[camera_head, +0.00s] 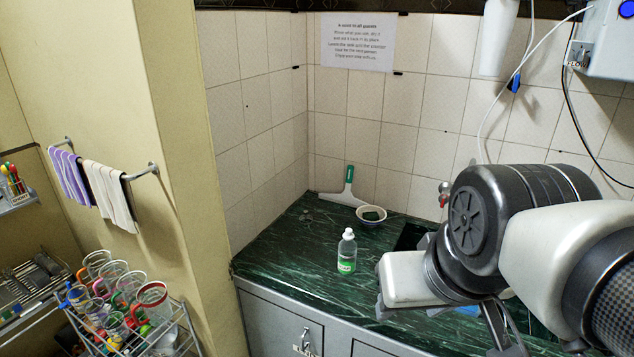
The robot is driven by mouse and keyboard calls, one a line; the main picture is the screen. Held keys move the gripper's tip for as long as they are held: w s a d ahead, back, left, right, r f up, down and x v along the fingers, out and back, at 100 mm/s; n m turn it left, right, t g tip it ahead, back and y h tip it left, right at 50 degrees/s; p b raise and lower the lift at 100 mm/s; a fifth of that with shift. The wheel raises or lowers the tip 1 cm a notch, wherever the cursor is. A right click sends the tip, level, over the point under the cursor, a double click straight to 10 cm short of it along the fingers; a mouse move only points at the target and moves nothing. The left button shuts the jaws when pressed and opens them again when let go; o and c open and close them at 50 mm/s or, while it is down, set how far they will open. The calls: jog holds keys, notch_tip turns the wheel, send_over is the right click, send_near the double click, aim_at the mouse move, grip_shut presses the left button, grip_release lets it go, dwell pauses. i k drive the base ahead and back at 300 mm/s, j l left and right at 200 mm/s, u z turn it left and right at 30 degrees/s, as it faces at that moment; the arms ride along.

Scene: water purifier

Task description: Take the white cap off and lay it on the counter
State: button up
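A small clear bottle (347,256) with a green label stands upright on the dark green marble counter (290,255). Its white cap (348,233) is on top of the bottle. My arm reaches in from the right, and its end, with my gripper (382,308), is just right of the bottle and nearer the camera. The gripper is apart from the cap in the picture. Its fingers are mostly hidden by my own arm, so whether they are open or shut does not show.
A bowl (371,216) and a white squeegee with a green handle (348,187) are at the back wall. A sink opening (408,237) lies right of the bottle. A glass rack (180,318) is at lower left. The counter left of the bottle is clear.

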aim_at(347, 235)
jog(key=i+j+z, duration=0.4)
jog(key=j, duration=0.2)
jog(key=i+j+z, duration=0.4)
jog(key=j, duration=0.3)
jog(key=i+j+z, duration=0.2)
jog(key=j, duration=0.15)
jog(key=k, duration=0.1)
